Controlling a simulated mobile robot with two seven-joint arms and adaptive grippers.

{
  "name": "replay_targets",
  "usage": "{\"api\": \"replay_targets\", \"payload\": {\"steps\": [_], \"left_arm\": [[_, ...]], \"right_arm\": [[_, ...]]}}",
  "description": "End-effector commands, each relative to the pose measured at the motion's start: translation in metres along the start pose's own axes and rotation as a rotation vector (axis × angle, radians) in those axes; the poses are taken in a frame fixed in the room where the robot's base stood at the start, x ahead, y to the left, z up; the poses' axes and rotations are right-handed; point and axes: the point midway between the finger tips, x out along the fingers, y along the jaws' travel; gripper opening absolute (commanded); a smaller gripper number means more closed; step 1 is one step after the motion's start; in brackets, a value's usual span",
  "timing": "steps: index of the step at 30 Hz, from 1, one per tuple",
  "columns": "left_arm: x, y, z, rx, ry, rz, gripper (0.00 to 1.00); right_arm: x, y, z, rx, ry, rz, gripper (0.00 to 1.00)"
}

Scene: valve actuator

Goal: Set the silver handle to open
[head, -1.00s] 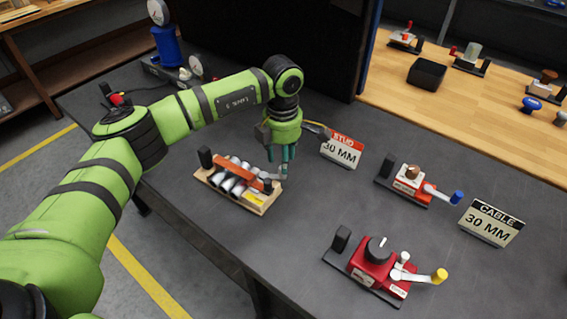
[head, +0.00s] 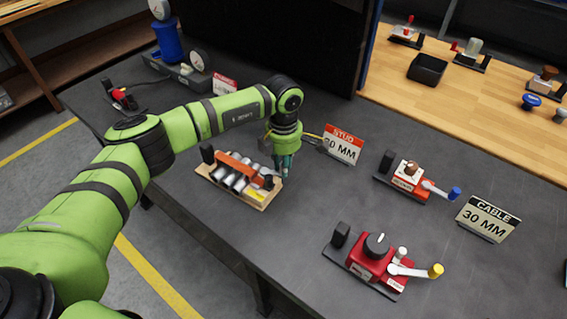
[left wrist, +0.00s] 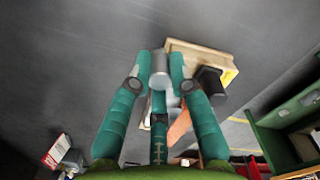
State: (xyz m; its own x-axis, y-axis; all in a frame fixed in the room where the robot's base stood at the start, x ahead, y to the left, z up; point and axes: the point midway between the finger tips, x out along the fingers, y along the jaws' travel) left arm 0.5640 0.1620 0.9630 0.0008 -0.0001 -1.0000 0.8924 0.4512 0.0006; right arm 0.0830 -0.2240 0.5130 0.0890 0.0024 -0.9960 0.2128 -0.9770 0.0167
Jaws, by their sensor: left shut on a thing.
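A silver cylindrical handle (left wrist: 159,72) is between the fingertips of my left gripper (left wrist: 160,62) in the left wrist view. The gripper is shut on it. In the head view my left gripper (head: 284,166) points down at the right end of a light wooden base (head: 262,203). That base carries several silver cylinders (head: 237,181), an orange bar (head: 236,165) and a black block (head: 208,154). The fingers mostly hide the handle in the head view. A teal sliver at the right edge may be my right gripper (head: 565,275); its jaws do not show.
A red-and-white "STUD 30 MM" sign (head: 342,146) stands close right of my left gripper. Farther right are an orange device (head: 409,183), a red device (head: 372,259) and a "CABLE 30 MM" sign (head: 487,219). The grey table (head: 290,235) is bare in front of the wooden base.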

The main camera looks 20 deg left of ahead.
Motion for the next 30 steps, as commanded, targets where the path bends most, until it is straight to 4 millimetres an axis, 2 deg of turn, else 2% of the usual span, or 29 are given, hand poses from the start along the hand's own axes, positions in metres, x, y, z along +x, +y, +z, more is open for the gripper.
{"api": "replay_targets", "payload": {"steps": [11, 21, 30], "left_arm": [[0.004, 0.007, 0.001, -0.131, -0.001, 0.001, 0.0], [0.004, 0.022, 0.0, -0.432, 0.0, 0.001, 0.0], [0.003, 0.035, -0.005, -0.717, 0.0, 0.0, 0.0]], "right_arm": [[0.018, 0.0, 0.001, 0.0, 0.002, 0.0, 0.4], [0.048, -0.001, 0.002, 0.0, 0.003, 0.0, 0.4], [0.065, -0.001, 0.004, 0.0, 0.004, 0.0, 0.4]]}}
